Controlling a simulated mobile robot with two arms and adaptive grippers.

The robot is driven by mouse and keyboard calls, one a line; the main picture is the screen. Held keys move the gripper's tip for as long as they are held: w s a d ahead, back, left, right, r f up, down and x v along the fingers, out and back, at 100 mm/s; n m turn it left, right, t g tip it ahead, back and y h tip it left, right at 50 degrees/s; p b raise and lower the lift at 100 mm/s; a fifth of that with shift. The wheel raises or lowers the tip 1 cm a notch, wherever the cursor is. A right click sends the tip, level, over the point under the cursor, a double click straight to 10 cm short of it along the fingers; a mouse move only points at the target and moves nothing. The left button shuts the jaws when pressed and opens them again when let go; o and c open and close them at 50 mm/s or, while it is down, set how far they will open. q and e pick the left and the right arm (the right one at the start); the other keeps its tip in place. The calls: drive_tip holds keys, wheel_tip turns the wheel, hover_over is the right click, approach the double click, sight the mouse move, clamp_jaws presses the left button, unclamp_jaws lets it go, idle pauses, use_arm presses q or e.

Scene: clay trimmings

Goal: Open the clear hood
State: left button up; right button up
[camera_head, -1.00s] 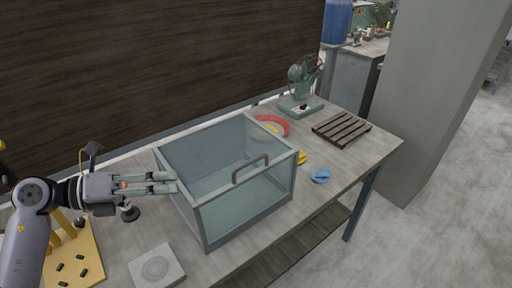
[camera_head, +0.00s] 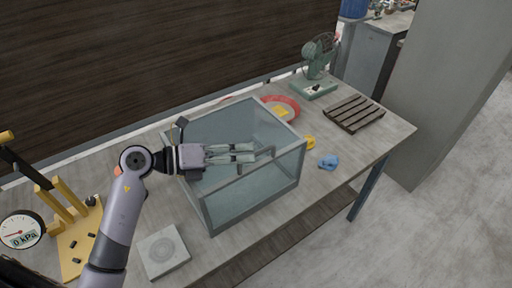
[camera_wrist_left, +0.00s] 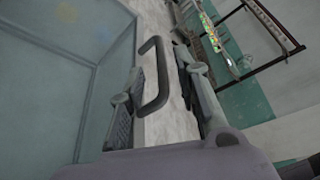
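The clear hood (camera_head: 292,158) is a glass-like box with a grey frame, standing on the table and looking shut. Its grey bar handle (camera_head: 268,153) is at the top of the near side, partly behind my fingers. My left gripper (camera_head: 254,153) reaches over the hood from the left, with its fingertips at the handle. In the left wrist view the handle (camera_wrist_left: 154,72) stands between the two spread fingers (camera_wrist_left: 160,95), and I see a gap on its right side. The left gripper is open. My right gripper is not in view.
A flat square slab (camera_head: 160,251) lies left of the hood. A yellow press with a gauge (camera_head: 21,230) stands at the far left.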

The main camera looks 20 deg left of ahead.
sight(256, 153)
use_arm(q)
drive_tip(key=x, duration=0.3)
drive_tip(key=shift+w+d+p, duration=0.1)
drive_tip(key=shift+d+p, duration=0.15)
drive_tip(key=shift+p, duration=0.15)
drive_tip(key=shift+w+d+f, duration=0.1)
drive_tip(key=shift+w+d, duration=0.1)
drive_tip(key=shift+d, duration=0.05)
clamp_jaws()
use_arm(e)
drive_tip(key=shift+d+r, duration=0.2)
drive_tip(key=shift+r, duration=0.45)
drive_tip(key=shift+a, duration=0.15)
